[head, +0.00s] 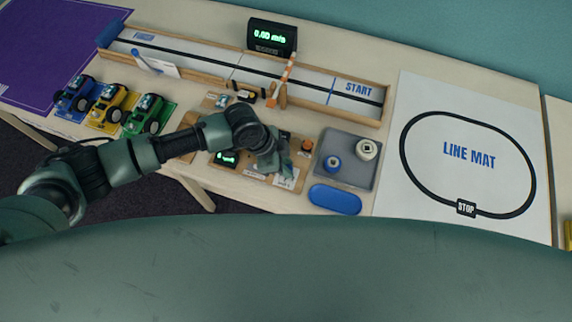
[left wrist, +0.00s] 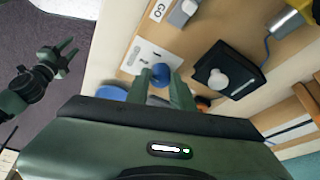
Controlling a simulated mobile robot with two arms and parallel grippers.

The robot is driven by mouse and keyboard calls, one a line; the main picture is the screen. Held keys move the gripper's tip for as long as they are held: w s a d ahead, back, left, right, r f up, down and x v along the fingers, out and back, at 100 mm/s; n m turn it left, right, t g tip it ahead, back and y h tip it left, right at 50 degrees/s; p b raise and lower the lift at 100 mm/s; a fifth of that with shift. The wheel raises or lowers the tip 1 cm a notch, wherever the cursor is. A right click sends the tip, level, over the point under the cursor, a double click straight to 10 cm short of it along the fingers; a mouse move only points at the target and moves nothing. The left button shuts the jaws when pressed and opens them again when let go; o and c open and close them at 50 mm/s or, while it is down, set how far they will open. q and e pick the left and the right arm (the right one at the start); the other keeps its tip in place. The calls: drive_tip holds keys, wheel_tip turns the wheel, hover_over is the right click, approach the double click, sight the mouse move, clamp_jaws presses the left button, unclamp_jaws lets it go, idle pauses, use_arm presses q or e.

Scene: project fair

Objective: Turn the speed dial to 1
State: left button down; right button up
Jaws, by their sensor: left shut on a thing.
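The speed dial is a blue knob (left wrist: 160,72) on a white panel (left wrist: 142,58) with small markings, seen in the left wrist view. My left gripper (left wrist: 162,82) has its two green fingers on either side of the knob and is shut on it. The number the dial points at is too small to read. In the head view my left gripper (head: 284,166) reaches down over the white panel (head: 287,181) and hides the knob. My right gripper (left wrist: 65,58) shows at the left of the left wrist view, apart from the board, open and empty.
A grey tray (head: 350,178) and a blue oval dish (head: 335,199) stand just right of the board. A black box (left wrist: 228,75) and the GO switch (left wrist: 183,12) are near the dial. The display (head: 271,37) reads 0.00 m/s. Several toy cars (head: 110,105) stand left.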

use_arm(q)
drive_tip(key=m+b, duration=0.1)
drive_tip(key=m, duration=0.1)
drive_tip(key=m+g+b, duration=0.1)
drive_tip(key=m, duration=0.1)
drive_tip(key=shift+w+d+f+g+b, duration=0.1)
drive_tip(key=shift+w+f+g+b, duration=0.1)
drive_tip(key=shift+g+b, duration=0.1)
drive_tip(key=m+g+b, duration=0.1)
drive_tip(key=m+b, duration=0.1)
drive_tip(key=m, duration=0.2)
drive_tip(key=shift+r+y+b, duration=0.2)
drive_tip(key=shift+y+b, duration=0.15)
drive_tip(key=shift+y, duration=0.05)
drive_tip(key=shift+m+g, duration=0.3)
drive_tip(key=shift+m, duration=0.1)
drive_tip(key=c, duration=1.5)
unclamp_jaws()
drive_tip(key=shift+r, duration=0.1)
drive_tip(key=b+v, duration=0.1)
drive_tip(key=v, duration=0.6)
drive_tip(key=shift+r, duration=0.35)
drive_tip(key=shift+w, duration=0.1)
